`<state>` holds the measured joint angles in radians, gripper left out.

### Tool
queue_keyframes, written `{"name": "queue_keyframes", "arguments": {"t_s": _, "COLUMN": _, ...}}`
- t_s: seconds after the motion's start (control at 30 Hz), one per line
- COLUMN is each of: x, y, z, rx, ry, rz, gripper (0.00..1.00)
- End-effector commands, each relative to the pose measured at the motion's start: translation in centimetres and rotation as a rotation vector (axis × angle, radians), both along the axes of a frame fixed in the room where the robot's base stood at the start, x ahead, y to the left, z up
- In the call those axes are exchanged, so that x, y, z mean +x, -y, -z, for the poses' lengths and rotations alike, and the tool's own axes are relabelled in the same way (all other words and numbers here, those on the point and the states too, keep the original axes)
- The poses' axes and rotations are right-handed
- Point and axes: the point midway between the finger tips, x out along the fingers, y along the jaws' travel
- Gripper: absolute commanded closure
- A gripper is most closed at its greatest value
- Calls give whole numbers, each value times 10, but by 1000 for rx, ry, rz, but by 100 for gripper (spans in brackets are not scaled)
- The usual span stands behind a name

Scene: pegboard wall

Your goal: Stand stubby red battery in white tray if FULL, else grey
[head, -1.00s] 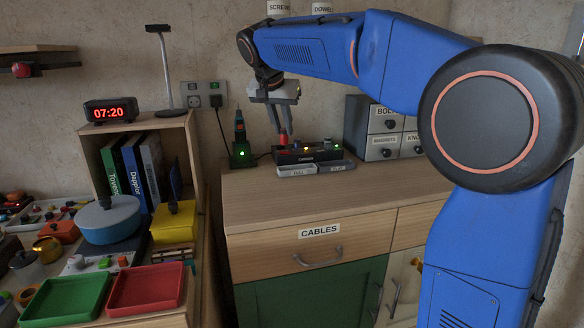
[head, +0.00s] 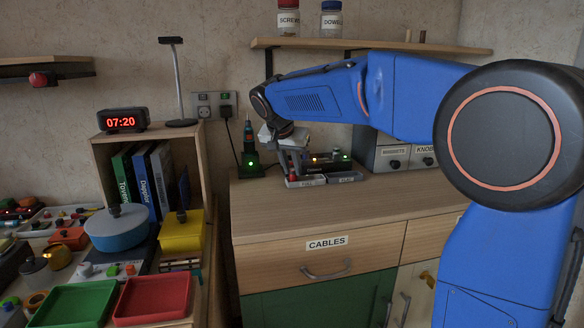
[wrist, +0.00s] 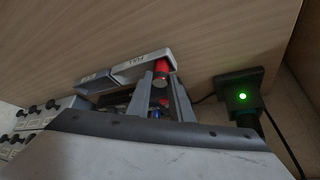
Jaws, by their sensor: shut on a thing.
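My gripper (head: 291,168) is shut on the stubby red battery (head: 293,173), which is upright at the left end of the white tray labelled FULL (head: 308,183). In the wrist view the red battery (wrist: 162,67) is between the fingertips (wrist: 160,80), over the end of the FULL tray (wrist: 135,70). I cannot tell whether it touches the tray floor. The grey tray (head: 346,178) lies just right of the white one; its label is too small to read surely. The black tester box (head: 335,164) behind the trays shows a lit amber light and is partly hidden by my gripper.
A black charger with a green light (head: 252,164) stands left of the gripper; it also shows in the wrist view (wrist: 241,96). Labelled drawer boxes (head: 392,155) stand at the right. The cabinet top (head: 330,212) in front of the trays is clear.

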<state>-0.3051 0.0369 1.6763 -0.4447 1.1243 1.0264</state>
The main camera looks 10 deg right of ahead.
Motion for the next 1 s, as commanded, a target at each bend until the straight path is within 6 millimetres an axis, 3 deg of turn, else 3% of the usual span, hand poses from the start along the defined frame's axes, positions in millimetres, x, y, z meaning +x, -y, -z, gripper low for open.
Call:
{"name": "queue_keyframes", "arguments": {"t_s": 0.17, "x": 0, "y": 0, "z": 2, "rx": 0, "ry": -1, "rz": 0, "gripper": 100}}
{"name": "queue_keyframes", "arguments": {"t_s": 0.2, "x": 0, "y": 0, "z": 3, "rx": 0, "ry": -1, "rz": 0, "gripper": 76}}
{"name": "queue_keyframes", "arguments": {"t_s": 0.27, "x": 0, "y": 0, "z": 2, "rx": 1, "ry": -1, "rz": 0, "gripper": 62}}
{"name": "queue_keyframes", "arguments": {"t_s": 0.67, "x": -1, "y": -1, "z": -3, "rx": 0, "ry": 1, "rz": 0, "gripper": 62}}
{"name": "queue_keyframes", "arguments": {"t_s": 1.0, "x": -24, "y": -17, "z": -52, "rx": 1, "ry": 3, "rz": -1, "gripper": 62}}
